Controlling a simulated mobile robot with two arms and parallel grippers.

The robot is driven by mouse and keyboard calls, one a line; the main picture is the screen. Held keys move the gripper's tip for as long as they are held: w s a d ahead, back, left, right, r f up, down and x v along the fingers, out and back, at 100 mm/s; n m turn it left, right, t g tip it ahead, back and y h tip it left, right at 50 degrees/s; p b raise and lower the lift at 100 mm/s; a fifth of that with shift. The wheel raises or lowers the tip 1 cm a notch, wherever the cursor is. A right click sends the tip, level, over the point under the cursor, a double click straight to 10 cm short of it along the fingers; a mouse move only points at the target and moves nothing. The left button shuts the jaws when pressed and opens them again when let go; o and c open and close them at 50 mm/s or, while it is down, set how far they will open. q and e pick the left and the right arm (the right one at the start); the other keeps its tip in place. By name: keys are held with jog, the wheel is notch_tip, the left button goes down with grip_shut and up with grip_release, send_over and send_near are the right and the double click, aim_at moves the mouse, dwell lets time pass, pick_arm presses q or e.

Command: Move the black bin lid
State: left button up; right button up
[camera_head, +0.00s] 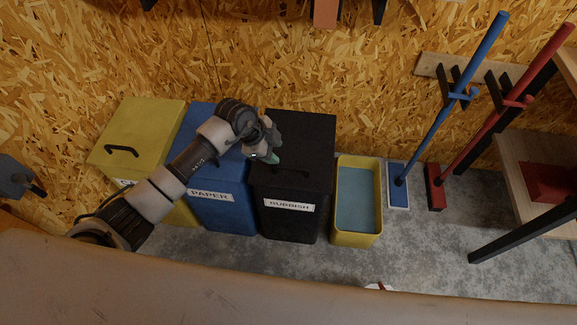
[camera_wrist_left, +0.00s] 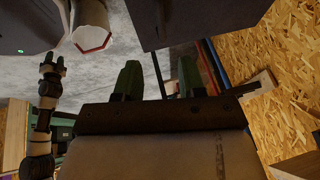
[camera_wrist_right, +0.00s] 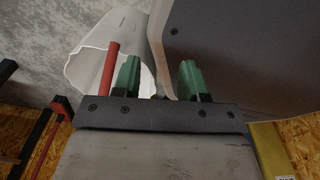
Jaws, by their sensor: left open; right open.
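The black bin lid (camera_head: 312,135) lies closed on the black bin (camera_head: 290,222), which is labelled RUBBISH. Its dark handle (camera_head: 291,172) is near the front edge of the lid. My left gripper (camera_head: 268,155) is over the lid's left part, just behind and left of the handle, and covers some of the lid. In the left wrist view its green fingers (camera_wrist_left: 159,78) are apart with nothing seen between them. I cannot tell whether it touches the lid. My right gripper (camera_wrist_right: 160,80) is open and empty in the right wrist view; I cannot make it out in the head view.
A blue PAPER bin (camera_head: 228,215) and a yellow-lidded bin (camera_head: 150,120) stand left of the black bin. A yellow open tub (camera_head: 345,240) stands close on its right. A blue broom (camera_head: 440,120) and a red broom (camera_head: 480,135) lean farther right. The chipboard wall (camera_head: 330,60) is behind.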

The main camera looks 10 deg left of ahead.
aim_at(291, 167)
pick_arm(q)
jog(key=b+x, duration=0.2)
jog(key=x, duration=0.8)
jog(key=shift+f, duration=0.35)
grip_shut()
